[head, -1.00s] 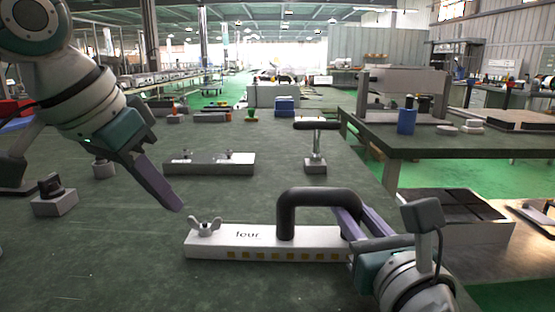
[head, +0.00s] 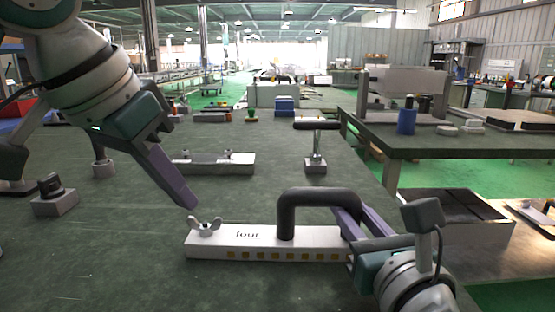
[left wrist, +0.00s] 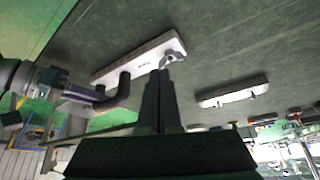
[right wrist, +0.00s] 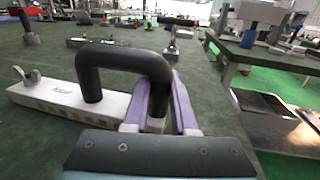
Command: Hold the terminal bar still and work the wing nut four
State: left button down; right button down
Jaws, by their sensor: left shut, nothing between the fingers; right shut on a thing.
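The terminal bar (head: 265,247) is a white block marked "four", with yellow squares along its front, lying on the green table. A black arched handle (head: 318,195) rises from it. The wing nut (head: 205,226) sits upright at its left end, and also shows in the left wrist view (left wrist: 169,59). My left gripper (head: 190,203) is shut and empty, its tips just above and left of the wing nut; I cannot tell whether they touch. My right gripper (head: 345,218) is shut on the handle's right leg, seen in the right wrist view (right wrist: 158,100).
A second white bar with wing nuts (head: 215,163) lies behind. A black-topped clamp-like stand (head: 316,150) stands behind the handle. A small grey block with a black knob (head: 54,198) is at left. A side table (head: 450,140) stands at right. The front left tabletop is clear.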

aim_at(205, 225)
pick_arm(q)
jog(key=shift+f, duration=2.6)
jog(key=shift+w, duration=0.6)
jog(key=shift+w+a, duration=0.15)
jog(key=shift+a, duration=0.35)
jog(key=shift+a, duration=0.1)
jog(key=shift+w+a, duration=0.4)
jog(key=shift+w, duration=0.05)
jog(key=shift+a, duration=0.1)
